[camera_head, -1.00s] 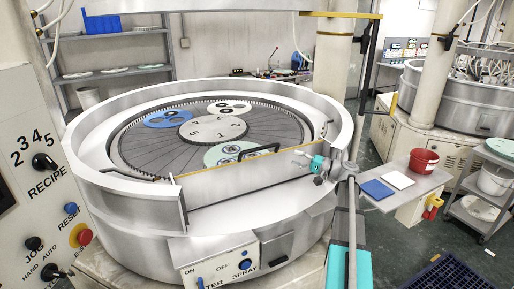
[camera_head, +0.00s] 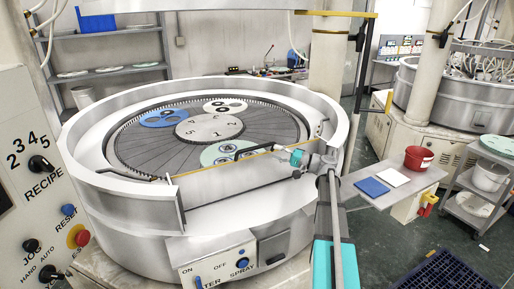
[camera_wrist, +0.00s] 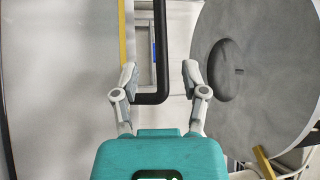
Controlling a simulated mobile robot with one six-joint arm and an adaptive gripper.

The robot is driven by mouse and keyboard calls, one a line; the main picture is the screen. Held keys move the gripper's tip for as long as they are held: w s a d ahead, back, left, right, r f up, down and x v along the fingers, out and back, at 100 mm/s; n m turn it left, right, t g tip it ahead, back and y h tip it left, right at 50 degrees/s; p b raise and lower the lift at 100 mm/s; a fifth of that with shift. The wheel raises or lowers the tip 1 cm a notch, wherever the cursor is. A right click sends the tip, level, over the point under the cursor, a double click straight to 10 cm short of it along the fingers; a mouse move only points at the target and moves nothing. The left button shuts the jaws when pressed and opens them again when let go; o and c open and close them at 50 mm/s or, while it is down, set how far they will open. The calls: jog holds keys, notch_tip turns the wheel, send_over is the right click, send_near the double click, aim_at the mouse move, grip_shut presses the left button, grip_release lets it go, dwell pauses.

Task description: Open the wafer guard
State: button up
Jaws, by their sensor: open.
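The wafer guard (camera_head: 225,180) is the upright metal panel with a yellow top edge at the front of the round lapping machine. It stands upright across the gap in the machine's rim. Its black bar handle (camera_head: 240,152) is at the top edge; the handle's right end is close to my gripper. My gripper (camera_head: 281,150) is open, just right of the handle. In the wrist view, the handle (camera_wrist: 151,98) shows between my two spread fingers (camera_wrist: 160,77), nearer the left one. I cannot tell the depth gap; no finger is closed on it.
The machine's toothed plate carries blue, white and green carriers (camera_head: 222,154) behind the guard. A side shelf (camera_head: 405,175) to the right holds a red bucket (camera_head: 418,158) and blue and white pads. A control panel (camera_head: 40,190) stands at the left.

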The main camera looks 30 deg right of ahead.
aim_at(260, 148)
jog(key=shift+p+x, duration=0.45)
jog(key=shift+x, duration=3.4)
jog(key=shift+c, duration=0.2)
grip_shut()
